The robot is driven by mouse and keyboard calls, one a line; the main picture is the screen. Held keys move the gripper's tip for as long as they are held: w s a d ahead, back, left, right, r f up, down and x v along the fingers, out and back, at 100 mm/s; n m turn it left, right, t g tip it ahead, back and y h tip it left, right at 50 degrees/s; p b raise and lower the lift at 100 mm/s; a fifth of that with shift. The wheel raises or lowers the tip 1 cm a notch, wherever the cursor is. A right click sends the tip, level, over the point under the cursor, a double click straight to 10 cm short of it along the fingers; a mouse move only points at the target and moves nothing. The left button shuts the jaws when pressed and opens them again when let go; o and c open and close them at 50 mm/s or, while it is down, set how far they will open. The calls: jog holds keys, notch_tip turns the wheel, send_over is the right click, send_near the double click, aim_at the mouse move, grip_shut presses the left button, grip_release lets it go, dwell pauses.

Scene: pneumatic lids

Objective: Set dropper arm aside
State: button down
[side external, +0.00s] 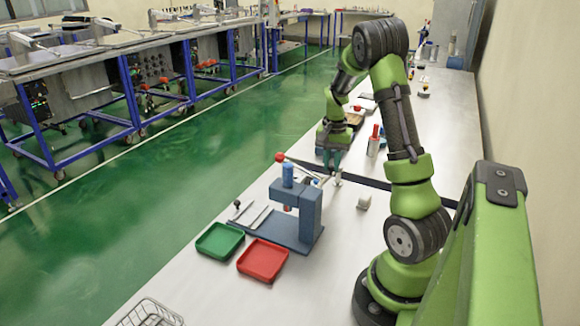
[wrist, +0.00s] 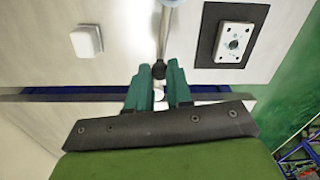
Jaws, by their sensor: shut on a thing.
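My gripper (side external: 336,178) is low over the bench, just behind the blue press in the side view. In the wrist view my gripper's teal fingers (wrist: 158,78) are shut on the dark end of a thin metal rod, which I take as the dropper arm (wrist: 163,35). The rod runs away from the fingers to a pale blue round part at the top edge. A small pale piece shows between the fingers. In the side view the rod's held end is too small to make out clearly. The blue press (side external: 300,212) stands upright, with a red ball (side external: 280,157) beside its top.
A green tray (side external: 219,241) and a red tray (side external: 262,260) lie in front of the press. A white block (side external: 363,202) sits to its right, also in the wrist view (wrist: 86,40). A dark plate with a white panel (wrist: 232,42) lies right of the rod. A wire basket (side external: 148,314) is nearest.

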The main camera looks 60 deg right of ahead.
aim_at(332, 167)
jog(key=shift+s+n, duration=0.1)
jog(key=shift+n, duration=0.2)
jog(key=c, duration=1)
grip_release()
jog(key=shift+r, duration=0.15)
notch_tip(332, 167, up, 17)
jog(key=shift+f, duration=0.15)
